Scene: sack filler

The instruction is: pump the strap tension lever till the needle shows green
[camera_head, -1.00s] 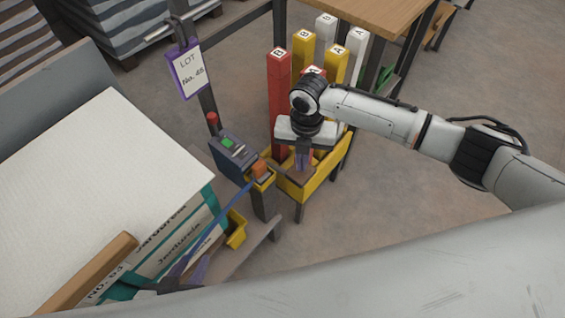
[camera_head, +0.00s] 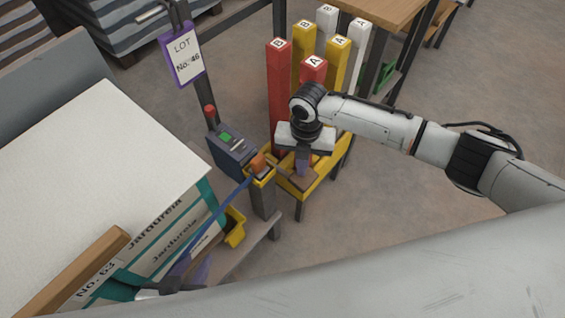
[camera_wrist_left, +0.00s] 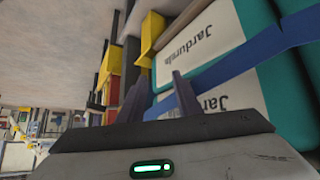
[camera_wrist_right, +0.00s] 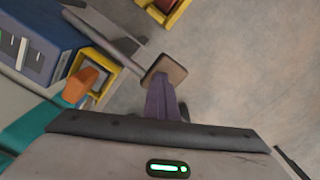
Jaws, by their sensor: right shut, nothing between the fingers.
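The lever is a grey metal bar (camera_wrist_right: 112,48) ending in a square brown pad (camera_wrist_right: 165,69); the pad also shows in the head view (camera_head: 304,181). My right gripper (camera_wrist_right: 161,84) is shut and empty, its fingertips at the pad, seemingly touching it. The blue box (camera_head: 232,146) with a small green display (camera_head: 227,137) stands left of the lever; no needle can be made out. A blue strap (camera_wrist_left: 235,62) runs past the white and teal sacks. My left gripper (camera_wrist_left: 160,82) is open beside the strap; whether the strap lies between its fingers I cannot tell.
An orange block (camera_head: 258,164) sits in a yellow holder by the box. Red, yellow and white posts (camera_head: 278,95) stand behind my right gripper in a yellow rack (camera_head: 328,165). A purple LOT tag (camera_head: 185,56) hangs above the box.

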